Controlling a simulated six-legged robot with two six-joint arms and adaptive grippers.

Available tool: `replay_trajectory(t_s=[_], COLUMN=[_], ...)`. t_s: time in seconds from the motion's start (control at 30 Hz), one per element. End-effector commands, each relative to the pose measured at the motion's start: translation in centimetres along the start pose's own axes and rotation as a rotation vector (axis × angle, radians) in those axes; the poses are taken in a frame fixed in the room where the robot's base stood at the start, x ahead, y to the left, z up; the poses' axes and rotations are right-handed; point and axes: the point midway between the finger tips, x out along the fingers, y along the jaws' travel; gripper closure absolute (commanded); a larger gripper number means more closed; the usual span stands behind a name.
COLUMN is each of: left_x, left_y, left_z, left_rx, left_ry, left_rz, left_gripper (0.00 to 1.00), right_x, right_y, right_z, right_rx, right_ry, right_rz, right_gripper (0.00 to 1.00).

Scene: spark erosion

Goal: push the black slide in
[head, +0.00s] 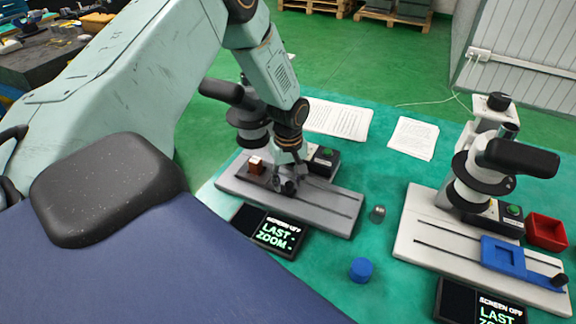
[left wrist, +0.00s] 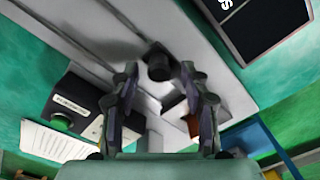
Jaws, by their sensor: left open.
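The black slide (head: 264,179) lies on the grey base of the left device (head: 330,208), carrying a small brown block with a white top (head: 255,165). Its black knob (head: 289,187) is at the slide's right end; the knob also shows in the left wrist view (left wrist: 158,64). My left gripper (head: 287,172) is open and points down just over the knob, partly covering the slide. In the left wrist view its two fingers (left wrist: 164,92) are apart, with the knob beyond the gap. I cannot tell whether they touch it. My right gripper is not in view.
A second device (head: 425,255) with a blue slide (head: 503,256) stands at the right, beside a red tray (head: 546,231). A blue round piece (head: 361,269) and a small metal cylinder (head: 377,214) lie between the devices. A small screen (head: 272,233) lies before the left device. Papers (head: 339,119) lie behind.

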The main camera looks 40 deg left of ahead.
Motion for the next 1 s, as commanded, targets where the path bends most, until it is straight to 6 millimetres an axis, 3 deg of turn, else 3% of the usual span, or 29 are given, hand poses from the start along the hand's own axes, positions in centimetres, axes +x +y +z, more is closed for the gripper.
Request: replay_trajectory(t_s=[0.23, 0.7, 1.0], left_x=[-1.5, -10.3, -12.1], left_y=[0.1, 0.2, 0.2], left_z=[0.0, 0.1, 0.1], left_rx=[-0.001, 0.001, 0.0], left_ry=[-0.001, 0.002, 0.001], left_rz=[0.002, 0.001, -0.002], left_gripper=[0.54, 0.54, 0.54], right_x=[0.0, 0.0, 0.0], right_y=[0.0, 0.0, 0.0], right_z=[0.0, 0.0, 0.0], right_rx=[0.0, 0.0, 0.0], right_ry=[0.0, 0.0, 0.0], right_rz=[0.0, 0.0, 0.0], right_gripper=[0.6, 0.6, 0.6])
